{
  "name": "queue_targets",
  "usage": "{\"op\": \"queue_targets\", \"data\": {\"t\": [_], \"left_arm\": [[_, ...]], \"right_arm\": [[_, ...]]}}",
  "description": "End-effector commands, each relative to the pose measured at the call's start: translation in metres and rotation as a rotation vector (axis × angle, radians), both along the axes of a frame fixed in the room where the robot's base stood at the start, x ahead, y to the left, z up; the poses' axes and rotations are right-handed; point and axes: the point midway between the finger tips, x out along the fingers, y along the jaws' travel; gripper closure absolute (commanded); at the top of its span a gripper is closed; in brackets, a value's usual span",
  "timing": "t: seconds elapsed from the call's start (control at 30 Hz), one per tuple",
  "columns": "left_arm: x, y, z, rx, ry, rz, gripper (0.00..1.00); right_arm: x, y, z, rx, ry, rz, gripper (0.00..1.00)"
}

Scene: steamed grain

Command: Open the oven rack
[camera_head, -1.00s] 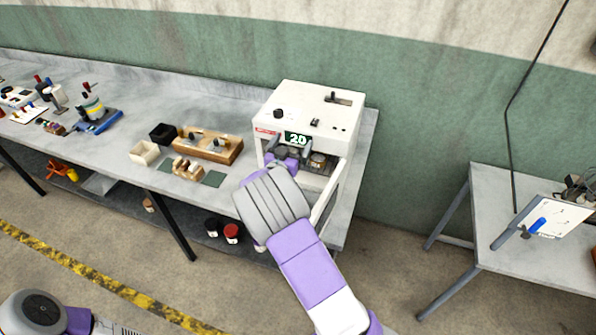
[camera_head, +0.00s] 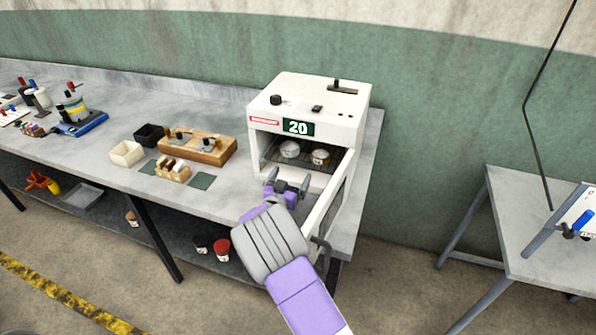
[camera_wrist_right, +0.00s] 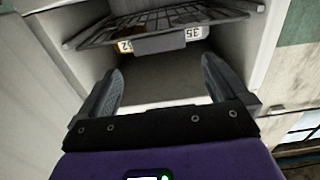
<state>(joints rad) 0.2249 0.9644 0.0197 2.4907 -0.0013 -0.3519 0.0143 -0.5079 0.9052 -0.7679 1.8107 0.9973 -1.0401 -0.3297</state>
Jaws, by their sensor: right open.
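The white oven (camera_head: 310,105) stands on the bench with its display reading 20, and its door (camera_head: 330,195) hangs open on the right side. A dark wire rack (camera_head: 276,157) is inside, with two small containers (camera_head: 290,149) (camera_head: 320,157) on it. In the right wrist view the rack (camera_wrist_right: 115,33) is at the top, with a grey front tab (camera_wrist_right: 160,44). My right gripper (camera_head: 287,187) is open and empty in front of the oven's mouth, apart from the rack. Its two fingers show in the right wrist view (camera_wrist_right: 162,82). My left gripper is out of view.
A wooden block with fittings (camera_head: 205,149), a white bin (camera_head: 126,153) and a black bin (camera_head: 150,134) stand left of the oven. The open door is close to the right of my right arm. A second table (camera_head: 535,225) is at the far right.

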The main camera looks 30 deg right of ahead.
Motion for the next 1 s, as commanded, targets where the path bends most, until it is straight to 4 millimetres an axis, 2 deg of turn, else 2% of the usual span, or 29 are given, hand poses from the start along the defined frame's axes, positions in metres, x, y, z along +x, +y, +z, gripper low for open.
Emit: {"op": "queue_targets", "data": {"t": [0.2,0.4,0.8,0.87,1.0], "left_arm": [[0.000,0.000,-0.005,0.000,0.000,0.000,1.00],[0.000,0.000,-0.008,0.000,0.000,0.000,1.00],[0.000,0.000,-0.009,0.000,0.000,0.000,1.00],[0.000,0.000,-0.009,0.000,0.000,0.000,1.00],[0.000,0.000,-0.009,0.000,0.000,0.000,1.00]], "right_arm": [[0.022,-0.027,0.000,-0.002,-0.001,-0.003,0.00],[0.038,-0.046,0.000,-0.001,0.000,-0.002,0.00],[0.044,-0.053,0.001,-0.001,0.001,0.000,0.00],[0.044,-0.052,0.001,-0.001,0.001,0.000,0.08],[0.044,-0.052,0.001,-0.001,0.001,0.000,0.29]]}}
